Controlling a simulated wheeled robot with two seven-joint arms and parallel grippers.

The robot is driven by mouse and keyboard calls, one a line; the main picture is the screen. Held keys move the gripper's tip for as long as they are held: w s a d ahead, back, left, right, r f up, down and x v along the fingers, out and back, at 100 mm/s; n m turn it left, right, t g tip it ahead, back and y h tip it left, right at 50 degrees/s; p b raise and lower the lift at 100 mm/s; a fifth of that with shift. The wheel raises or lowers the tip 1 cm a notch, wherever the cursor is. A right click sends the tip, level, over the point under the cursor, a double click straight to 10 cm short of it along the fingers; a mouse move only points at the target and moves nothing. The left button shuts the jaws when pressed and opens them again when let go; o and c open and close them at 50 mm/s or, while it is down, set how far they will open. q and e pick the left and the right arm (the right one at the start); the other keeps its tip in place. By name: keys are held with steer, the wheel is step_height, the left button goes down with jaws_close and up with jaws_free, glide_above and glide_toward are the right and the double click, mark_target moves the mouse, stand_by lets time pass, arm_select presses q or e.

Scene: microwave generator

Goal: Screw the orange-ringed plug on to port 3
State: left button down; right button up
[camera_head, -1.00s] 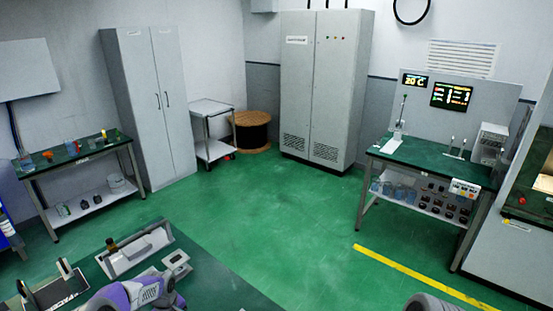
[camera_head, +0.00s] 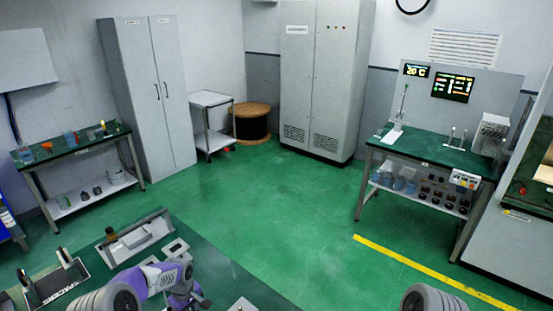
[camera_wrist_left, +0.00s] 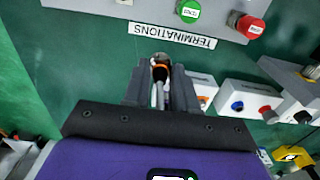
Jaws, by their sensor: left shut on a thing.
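My left gripper (camera_wrist_left: 160,88) is shut on the orange-ringed plug (camera_wrist_left: 160,73) in the left wrist view. The orange ring shows between the fingertips, with a metallic end beyond it. The plug is held over the green bench top, below the white TERMINATIONS label (camera_wrist_left: 172,36). In the head view my left gripper (camera_head: 188,298) is low in the picture, and the plug cannot be made out there. No port number is readable, so I cannot tell which is port 3. My right gripper is out of view.
In the head view, a grey holder (camera_head: 138,241) and a dark tray (camera_head: 55,284) stand on the near bench. Open green floor lies beyond it.

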arm_select(q)
steer(key=shift+w+d+f+b, duration=0.15)
steer(key=shift+d+b, duration=0.1)
steer(key=shift+d, duration=0.55)
steer(key=shift+w+d+b, duration=0.1)
steer(key=shift+d+b, duration=0.15)
steer(key=shift+d, duration=0.6)
steer(key=shift+w+d+f+b, duration=0.15)
steer(key=shift+d+b, duration=0.1)
steer(key=shift+d, duration=0.55)
steer(key=shift+d, duration=0.15)
steer(key=d, duration=0.2)
steer(key=d+b, duration=0.1)
steer(key=shift+w+d+f, duration=0.1)
steer(key=shift+w+d, duration=0.1)
steer(key=shift+w, duration=0.1)
steer(key=shift+f, duration=0.1)
steer(key=shift+n, duration=0.3)
steer(key=shift+f+b, duration=2.3)
steer(key=shift+f, duration=0.5)
steer(key=shift+b, duration=0.35)
